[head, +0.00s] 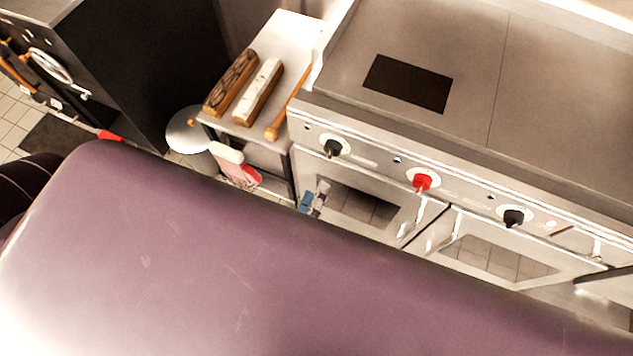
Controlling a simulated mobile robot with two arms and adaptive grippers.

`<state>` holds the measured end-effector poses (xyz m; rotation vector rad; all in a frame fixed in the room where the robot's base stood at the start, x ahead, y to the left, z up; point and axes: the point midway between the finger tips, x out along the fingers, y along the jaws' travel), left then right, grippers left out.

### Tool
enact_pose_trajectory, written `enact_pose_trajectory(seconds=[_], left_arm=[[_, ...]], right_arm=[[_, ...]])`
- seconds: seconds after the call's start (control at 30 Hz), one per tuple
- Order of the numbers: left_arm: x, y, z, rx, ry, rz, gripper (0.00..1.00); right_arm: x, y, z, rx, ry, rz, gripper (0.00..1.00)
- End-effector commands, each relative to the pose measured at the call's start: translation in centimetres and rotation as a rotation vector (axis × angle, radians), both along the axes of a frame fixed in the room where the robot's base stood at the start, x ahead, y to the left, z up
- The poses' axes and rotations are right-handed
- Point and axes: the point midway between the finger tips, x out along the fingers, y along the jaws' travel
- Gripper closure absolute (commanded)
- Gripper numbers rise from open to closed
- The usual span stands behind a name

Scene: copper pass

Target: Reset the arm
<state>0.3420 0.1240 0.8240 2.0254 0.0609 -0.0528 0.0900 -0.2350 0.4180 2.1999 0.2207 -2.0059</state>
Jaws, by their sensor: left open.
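A large purple arm link of mine fills the lower part of the head view and hides much of the floor. Just past its upper edge, small blue and grey fingertips, which look like those of my left gripper (313,198), show in front of the left oven door. They are apart, with nothing seen between them. The rest of this gripper is hidden behind the purple link. My right gripper is not in view.
A stove (430,60) with a red knob (422,182) and black knobs stands at the right. A side table (290,40) beside it holds two long blocks (258,90) and a wooden stick (285,105). A dark cabinet (150,60) stands left.

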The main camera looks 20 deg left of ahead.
Motion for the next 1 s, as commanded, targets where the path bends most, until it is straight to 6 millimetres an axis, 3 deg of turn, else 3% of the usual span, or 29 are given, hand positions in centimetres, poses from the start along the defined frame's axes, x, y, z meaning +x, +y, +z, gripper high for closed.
enact_pose_trajectory(seconds=[0.47,0.57,0.67,0.87,1.0], left_arm=[[0.0,0.0,0.0,0.001,0.000,-0.001,0.50],[0.0,-0.3,-1.0,0.024,0.019,-0.019,0.50],[-0.2,-0.9,-4.5,0.113,0.086,-0.085,0.50],[-3.2,-1.4,-18.0,0.439,0.367,-0.337,0.50],[-7.9,0.8,-27.4,0.657,0.602,-0.529,0.50]], right_arm=[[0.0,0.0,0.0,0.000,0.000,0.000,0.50],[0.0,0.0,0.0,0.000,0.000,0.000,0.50],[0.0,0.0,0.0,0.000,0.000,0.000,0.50],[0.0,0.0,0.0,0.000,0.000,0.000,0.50],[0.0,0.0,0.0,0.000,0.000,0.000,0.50]])
